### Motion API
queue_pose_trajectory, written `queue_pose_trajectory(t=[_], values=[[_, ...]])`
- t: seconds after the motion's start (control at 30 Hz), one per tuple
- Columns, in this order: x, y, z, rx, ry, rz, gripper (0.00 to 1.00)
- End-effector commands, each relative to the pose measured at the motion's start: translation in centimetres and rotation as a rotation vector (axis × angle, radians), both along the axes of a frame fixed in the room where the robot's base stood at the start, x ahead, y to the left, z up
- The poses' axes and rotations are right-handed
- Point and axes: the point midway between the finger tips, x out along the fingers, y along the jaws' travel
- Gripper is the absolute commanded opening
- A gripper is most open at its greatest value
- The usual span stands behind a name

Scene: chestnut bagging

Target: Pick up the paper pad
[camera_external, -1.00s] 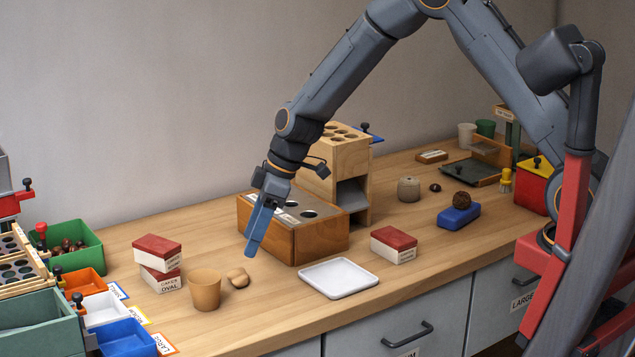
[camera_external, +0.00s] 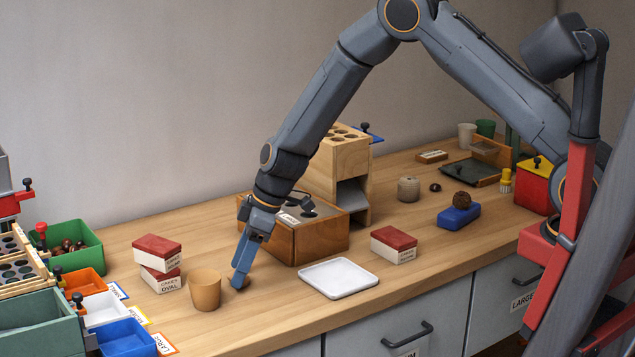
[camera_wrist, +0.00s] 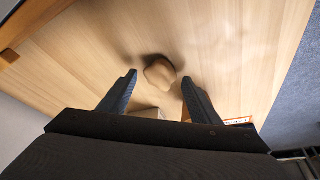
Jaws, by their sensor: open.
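The paper pad (camera_external: 246,283) is a small tan crumpled lump on the wooden counter, just right of the tan cup (camera_external: 205,290). My gripper (camera_external: 237,282) is low over the counter and partly hides the pad in the external view. In the wrist view the pad (camera_wrist: 160,72) lies between the tips of my open blue fingers (camera_wrist: 159,78), with a gap on either side. The fingers point down and do not appear to touch it.
A white tray (camera_external: 339,279) lies to the right. Two stacked red-and-white boxes (camera_external: 158,262) stand left of the cup. A wooden block with holes (camera_external: 322,243) stands behind. The counter's front is clear below the pad.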

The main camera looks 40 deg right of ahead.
Motion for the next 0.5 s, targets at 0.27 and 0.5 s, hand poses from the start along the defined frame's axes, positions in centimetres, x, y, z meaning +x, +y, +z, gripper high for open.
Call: queue_pose_trajectory(t=[0.27,0.5], values=[[-0.01,-0.02,0.02,0.0,0.0,0.0,0.22],[-0.01,-0.02,0.03,0.0,0.0,0.0,0.13]])
